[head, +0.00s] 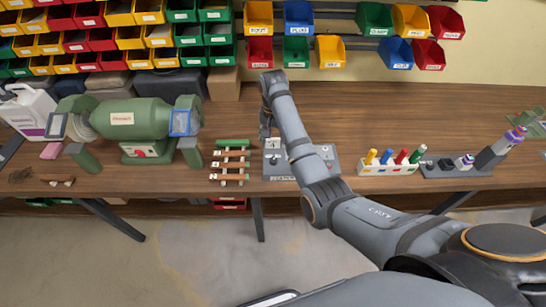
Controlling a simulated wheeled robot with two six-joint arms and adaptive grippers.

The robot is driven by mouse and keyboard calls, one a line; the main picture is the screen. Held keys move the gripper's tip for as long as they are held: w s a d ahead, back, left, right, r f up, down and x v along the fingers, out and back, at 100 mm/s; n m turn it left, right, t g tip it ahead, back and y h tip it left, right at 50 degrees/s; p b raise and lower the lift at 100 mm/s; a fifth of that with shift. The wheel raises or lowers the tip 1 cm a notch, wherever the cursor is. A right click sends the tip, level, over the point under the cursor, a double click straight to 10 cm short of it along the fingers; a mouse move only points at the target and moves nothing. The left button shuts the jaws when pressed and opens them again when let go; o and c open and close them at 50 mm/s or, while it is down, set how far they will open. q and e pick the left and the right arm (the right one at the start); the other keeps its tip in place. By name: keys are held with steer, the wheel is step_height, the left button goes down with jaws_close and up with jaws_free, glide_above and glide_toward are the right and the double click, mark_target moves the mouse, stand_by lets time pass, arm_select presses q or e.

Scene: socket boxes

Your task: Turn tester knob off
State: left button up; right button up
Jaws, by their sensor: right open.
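The tester (280,169) is a low grey box on the workbench, in the middle of the head view. A small light tag stands at its back left, and small dark parts show on its top left. I cannot tell for sure which of them is the knob or how it is turned. My right arm crosses over the tester and hides its middle. My right gripper (265,131) is open, pointing down just behind the tester's left end. I see nothing between its fingers, and I cannot tell whether it touches the box. My left gripper is out of view.
A green bench grinder (134,120) and a small rack of coloured strips (230,163) stand left of the tester. A white holder with coloured-handled tools (388,168) and a dark grey stand (458,169) are to the right. Coloured bins hang behind. The bench behind the tester looks clear.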

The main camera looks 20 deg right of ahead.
mark_target(274, 160)
step_height(274, 160, down, 10)
steer(key=shift+r+p, duration=0.1)
steer(key=shift+p, duration=0.45)
jaws_close()
